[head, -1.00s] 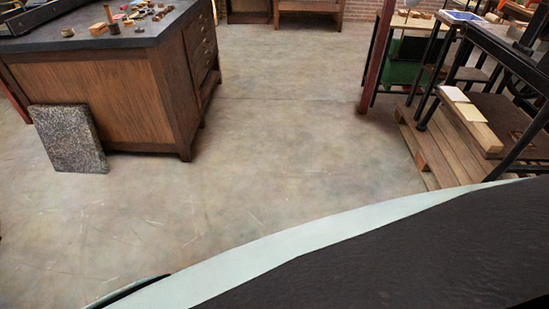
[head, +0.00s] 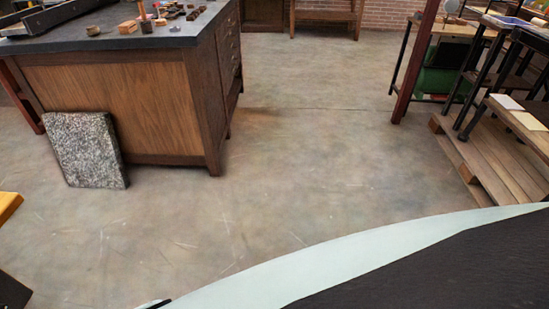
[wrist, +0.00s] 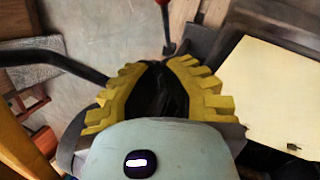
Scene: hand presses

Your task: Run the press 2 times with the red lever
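My gripper (wrist: 158,70) shows in the wrist view, with yellow toothed fingers curving inward around a dark middle. I cannot tell how far apart its gripping faces are. Nothing held can be made out in it. No press is clearly identifiable in the head view, and my gripper is not in that view.
A dark-topped wooden cabinet (head: 115,100) stands at left with a speckled slab (head: 86,150) leaning on it. A red post (head: 415,60) and a wooden pallet (head: 480,160) stand at right. The floor between is clear. A pale yellow panel (wrist: 275,100) lies right of my gripper.

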